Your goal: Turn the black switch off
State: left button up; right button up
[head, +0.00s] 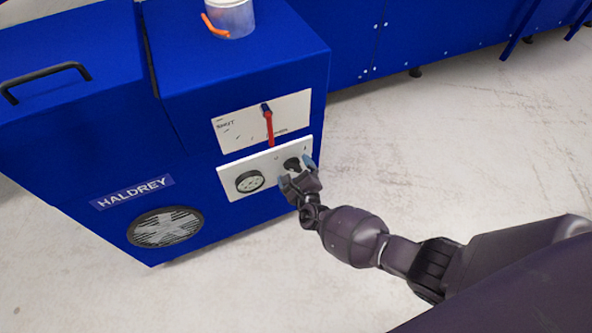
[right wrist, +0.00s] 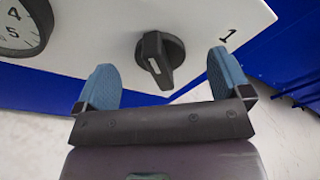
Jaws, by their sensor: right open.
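The black switch (head: 292,163) is a rotary knob on a white panel (head: 228,182) on the front of the blue machine. In the right wrist view the black switch (right wrist: 160,60) shows its raised grip bar slanting from upper left to lower right, with a "1" printed to its right. My right gripper (head: 297,170) is open at the panel. In the right wrist view its two blue fingertips (right wrist: 163,75) stand apart on either side of the knob, with visible gaps; I see no contact. My left gripper is not in view.
A round gauge (head: 249,181) sits left of the switch; it also shows in the right wrist view (right wrist: 22,27). A red lever (head: 268,125) is above. A white bucket (head: 232,18) with an orange handle stands on the machine. Open floor (head: 440,140) lies to the right.

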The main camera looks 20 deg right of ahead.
aim_at(296, 171)
dwell(0.3)
jog(key=shift+s+r+p, duration=0.1)
jog(key=shift+s+p, duration=0.4)
jog(key=shift+s, duration=1.25)
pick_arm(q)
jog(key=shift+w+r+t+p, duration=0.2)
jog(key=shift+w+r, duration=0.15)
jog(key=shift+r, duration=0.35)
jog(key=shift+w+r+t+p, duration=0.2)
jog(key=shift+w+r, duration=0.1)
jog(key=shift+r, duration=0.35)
pick_arm(e)
jog(key=shift+s+d, duration=0.1)
jog(key=shift+s, duration=1.65)
